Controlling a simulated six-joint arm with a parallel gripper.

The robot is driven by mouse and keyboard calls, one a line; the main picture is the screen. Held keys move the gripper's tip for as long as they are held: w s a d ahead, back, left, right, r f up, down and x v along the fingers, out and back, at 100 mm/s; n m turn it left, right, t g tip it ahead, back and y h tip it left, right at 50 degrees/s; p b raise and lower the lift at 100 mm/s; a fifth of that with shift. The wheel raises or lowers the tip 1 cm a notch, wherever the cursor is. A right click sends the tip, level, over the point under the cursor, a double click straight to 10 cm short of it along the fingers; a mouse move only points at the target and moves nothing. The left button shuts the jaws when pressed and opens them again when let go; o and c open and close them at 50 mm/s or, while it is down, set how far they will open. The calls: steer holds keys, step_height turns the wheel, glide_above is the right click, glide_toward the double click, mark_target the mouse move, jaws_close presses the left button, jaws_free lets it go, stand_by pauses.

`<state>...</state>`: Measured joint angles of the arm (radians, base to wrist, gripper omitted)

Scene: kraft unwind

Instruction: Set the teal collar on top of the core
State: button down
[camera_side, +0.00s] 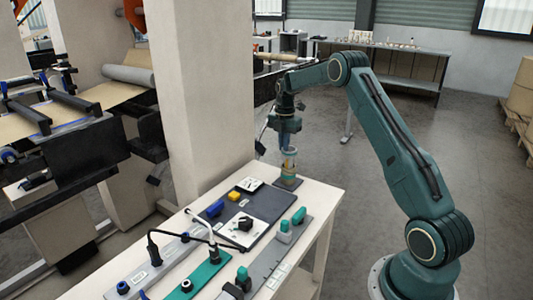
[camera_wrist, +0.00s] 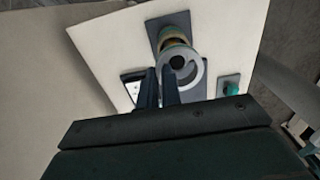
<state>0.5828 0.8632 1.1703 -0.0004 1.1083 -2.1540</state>
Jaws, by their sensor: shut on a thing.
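The core (camera_side: 289,170) stands upright on a dark square base (camera_side: 288,183) at the table's far end, with tan, orange and teal bands. My gripper (camera_side: 287,141) is directly above it, pointing down. In the wrist view, my gripper (camera_wrist: 161,84) is shut on a pale grey ring (camera_wrist: 191,79) with a dark round opening. The ring overlaps the banded core (camera_wrist: 173,40) in that view. A pale ring also shows at the stack's top in the side view (camera_side: 290,151). I cannot tell whether the ring touches the core, or whether the teal band is the collar.
A dark mat (camera_side: 265,205) carries a blue block (camera_side: 215,208), a yellow block (camera_side: 239,190) and a white plate with a black part (camera_side: 244,226). Teal-knobbed parts (camera_side: 298,216) stand on a grey strip at right. A thick pale column (camera_side: 205,90) rises left of the core.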

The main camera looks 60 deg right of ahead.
steer(key=shift+f, duration=0.65)
stand_by(0.3)
steer(key=c, duration=1)
jaws_free()
steer(key=shift+c, duration=0.2)
steer(key=shift+r, duration=0.1)
steer(key=shift+r, duration=3.95)
